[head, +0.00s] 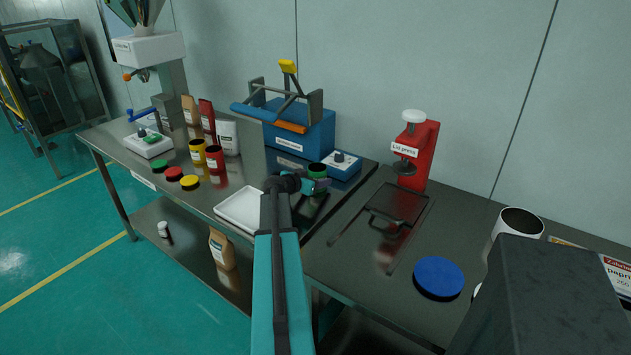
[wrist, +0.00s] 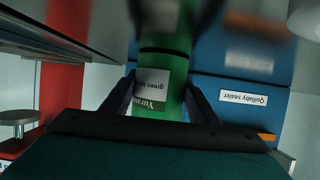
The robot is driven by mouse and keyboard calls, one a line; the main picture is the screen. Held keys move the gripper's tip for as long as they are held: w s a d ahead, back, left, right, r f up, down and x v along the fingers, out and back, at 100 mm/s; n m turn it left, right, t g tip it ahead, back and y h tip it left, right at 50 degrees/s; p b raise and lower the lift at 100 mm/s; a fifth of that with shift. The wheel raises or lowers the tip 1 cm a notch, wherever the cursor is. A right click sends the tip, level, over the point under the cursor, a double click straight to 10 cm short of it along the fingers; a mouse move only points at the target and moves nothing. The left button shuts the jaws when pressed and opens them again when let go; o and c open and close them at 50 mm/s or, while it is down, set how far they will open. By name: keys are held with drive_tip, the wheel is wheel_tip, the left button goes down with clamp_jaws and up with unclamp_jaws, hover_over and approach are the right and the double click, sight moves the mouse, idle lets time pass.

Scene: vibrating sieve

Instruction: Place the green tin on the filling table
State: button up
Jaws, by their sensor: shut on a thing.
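The green tin (head: 317,169) is between the fingers of my gripper (head: 316,184), which is shut on it. In the wrist view the green tin (wrist: 176,68) fills the space between the dark fingers, with its white label upside down; its far end is blurred. In the head view my arm hides part of it. I take the long dark table at left to be the filling table (head: 240,178). The tin is near that table's right end, in front of the blue sealer (head: 300,130). I cannot tell whether it touches the tabletop.
A white tray (head: 241,222) lies near the table's front edge. Yellow and red tins (head: 214,157), loose lids (head: 189,182) and pouches stand further left. A control box (head: 342,166) is just behind the tin. The red lid press (head: 418,150) and a blue disc (head: 439,277) are at right.

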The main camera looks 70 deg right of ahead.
drive_tip(key=shift+f, duration=0.1)
drive_tip(key=o, duration=1.1)
drive_tip(key=shift+c, duration=0.2)
drive_tip(key=b+v, duration=0.2)
drive_tip(key=v, duration=1)
drive_tip(key=shift+b, duration=0.3)
